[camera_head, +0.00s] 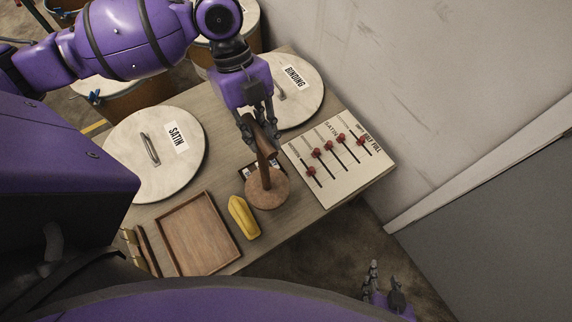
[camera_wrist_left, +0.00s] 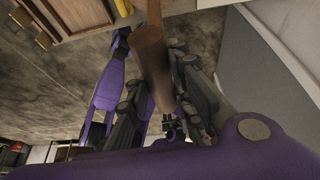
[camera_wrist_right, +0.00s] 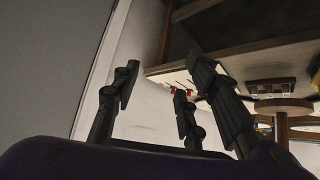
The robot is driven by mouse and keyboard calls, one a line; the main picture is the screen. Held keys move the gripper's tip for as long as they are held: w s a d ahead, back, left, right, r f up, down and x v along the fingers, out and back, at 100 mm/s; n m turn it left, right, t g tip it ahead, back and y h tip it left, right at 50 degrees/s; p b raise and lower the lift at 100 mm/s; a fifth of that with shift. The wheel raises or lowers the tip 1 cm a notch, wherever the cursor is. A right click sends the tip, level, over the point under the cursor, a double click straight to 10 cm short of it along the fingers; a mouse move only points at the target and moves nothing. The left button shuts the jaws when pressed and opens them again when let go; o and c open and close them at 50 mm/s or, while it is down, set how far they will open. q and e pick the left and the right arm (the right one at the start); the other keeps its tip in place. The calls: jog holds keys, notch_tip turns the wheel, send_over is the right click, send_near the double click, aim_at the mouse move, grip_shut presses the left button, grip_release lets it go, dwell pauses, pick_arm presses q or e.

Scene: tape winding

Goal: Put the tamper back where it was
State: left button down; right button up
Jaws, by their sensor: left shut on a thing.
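The tamper is wooden, with a round flat foot (camera_head: 267,190) and a long handle topped by a cross grip. My left gripper (camera_head: 258,118) is shut on the grip from above. The left wrist view shows the brown grip (camera_wrist_left: 152,62) between its fingers. The foot is over the right part of the table, between the yellow object and the slider board; I cannot tell whether it touches the table. It partly hides a small dark labelled item (camera_head: 247,169). My right gripper (camera_head: 383,284) is open and empty, low beyond the table's front right edge; its spread fingers fill the right wrist view (camera_wrist_right: 168,100).
The table (camera_head: 222,141) bears an empty wooden tray (camera_head: 196,235), a yellow object (camera_head: 243,217), a slider board (camera_head: 336,160) and round lids marked SATIN (camera_head: 180,172) and BINDING (camera_head: 305,98). A wall (camera_head: 430,90) rises close behind on the right.

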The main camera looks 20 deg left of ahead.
pick_arm(q)
jog(key=d+f, duration=0.6)
jog(key=f, duration=0.3)
jog(key=shift+s+f, duration=0.25)
jog(key=shift+s, duration=0.1)
jog(key=shift+d, duration=0.1)
jog(key=c, duration=1.6)
grip_release()
jog(key=shift+f, duration=0.15)
jog(key=shift+o, duration=0.2)
jog(key=v, duration=1.2)
